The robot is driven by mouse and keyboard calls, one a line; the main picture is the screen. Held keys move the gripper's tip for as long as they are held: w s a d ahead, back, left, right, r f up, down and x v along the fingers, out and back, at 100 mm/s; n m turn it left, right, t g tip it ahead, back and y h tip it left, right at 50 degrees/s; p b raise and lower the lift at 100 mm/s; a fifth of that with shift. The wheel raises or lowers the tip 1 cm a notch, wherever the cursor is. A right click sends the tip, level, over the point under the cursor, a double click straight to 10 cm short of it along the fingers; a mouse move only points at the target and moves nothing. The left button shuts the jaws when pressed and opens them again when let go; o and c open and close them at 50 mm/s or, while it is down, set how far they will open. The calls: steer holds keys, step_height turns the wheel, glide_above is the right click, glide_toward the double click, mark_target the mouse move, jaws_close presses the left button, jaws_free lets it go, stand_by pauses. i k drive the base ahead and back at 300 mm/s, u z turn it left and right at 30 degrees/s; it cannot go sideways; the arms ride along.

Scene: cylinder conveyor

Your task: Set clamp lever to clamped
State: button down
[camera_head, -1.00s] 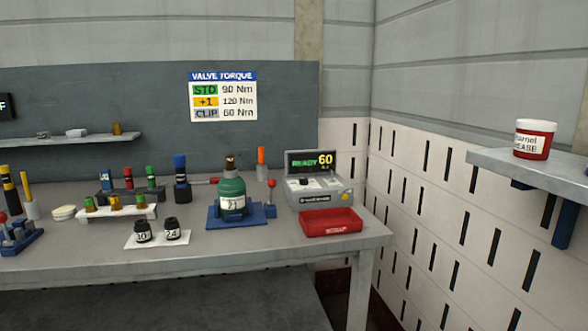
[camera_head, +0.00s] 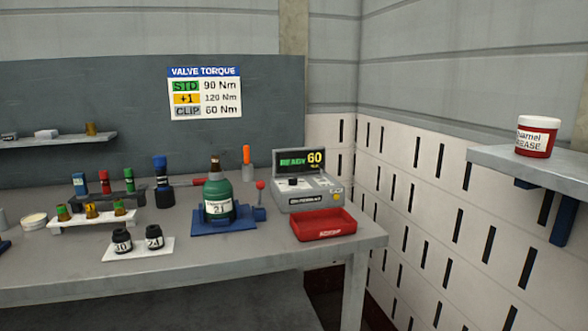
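The clamp lever (camera_head: 261,195) is a short, roughly upright lever with a red ball knob. It stands at the right side of a blue clamp base (camera_head: 240,226) on the bench. A green cylinder (camera_head: 216,193) with a white label reading 21 stands upright on that base, just left of the lever. I cannot tell from this view whether the clamp touches the cylinder. My gripper is not in view.
The bench (camera_head: 200,265) holds a tester (camera_head: 308,193) reading READY 60, a red tray (camera_head: 323,226), two black sockets on a white plate (camera_head: 138,253), and coloured tools (camera_head: 163,185) behind. A shelf (camera_head: 550,168) with a grease tub (camera_head: 537,137) juts out at right.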

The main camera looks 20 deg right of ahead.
mark_target(260, 185)
steer(key=z, duration=0.15)
steer(key=k, duration=1.2)
steer(key=u, duration=1.25)
steer(key=i, duration=1)
steer(key=z, duration=0.1)
